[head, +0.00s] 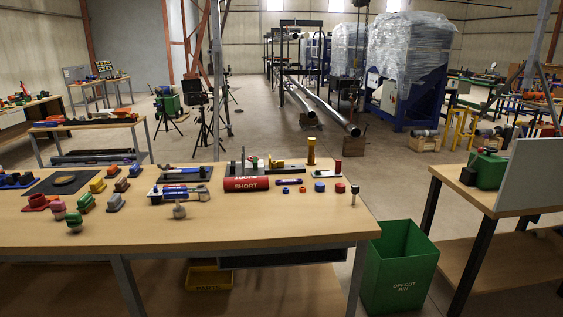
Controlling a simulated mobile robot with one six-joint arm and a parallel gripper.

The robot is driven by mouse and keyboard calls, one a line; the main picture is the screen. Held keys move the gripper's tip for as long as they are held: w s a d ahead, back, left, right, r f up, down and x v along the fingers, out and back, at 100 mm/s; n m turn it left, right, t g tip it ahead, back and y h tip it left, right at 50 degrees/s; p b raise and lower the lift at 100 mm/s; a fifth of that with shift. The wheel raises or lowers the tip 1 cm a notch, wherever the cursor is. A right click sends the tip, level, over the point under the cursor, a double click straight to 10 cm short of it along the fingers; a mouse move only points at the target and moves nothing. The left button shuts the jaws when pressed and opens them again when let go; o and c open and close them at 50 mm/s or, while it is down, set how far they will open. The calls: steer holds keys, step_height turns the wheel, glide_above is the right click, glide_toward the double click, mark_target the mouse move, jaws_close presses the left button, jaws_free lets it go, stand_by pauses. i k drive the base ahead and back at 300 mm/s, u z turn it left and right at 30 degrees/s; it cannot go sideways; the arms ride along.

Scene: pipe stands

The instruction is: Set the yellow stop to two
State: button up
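The workbench (250,231) stands in front of me with many small parts on it. A low yellow bar (291,168) with a black piece at its left end lies near the back edge, right of the red SHORT block (246,184). A yellow block (97,185) sits at the left among coloured blocks. I cannot tell which of these is the yellow stop, and no number markings are readable. My gripper is not in view.
Coloured blocks (87,203) crowd the bench's left. Small red and blue pieces (320,187) lie at the right. The front strip is mostly clear. A green offcut bin (400,265) stands right of the bench, beside another table (481,198).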

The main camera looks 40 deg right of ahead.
mark_target(280, 163)
steer(key=z, duration=0.3)
steer(key=i, duration=1.7)
steer(key=u, duration=0.5)
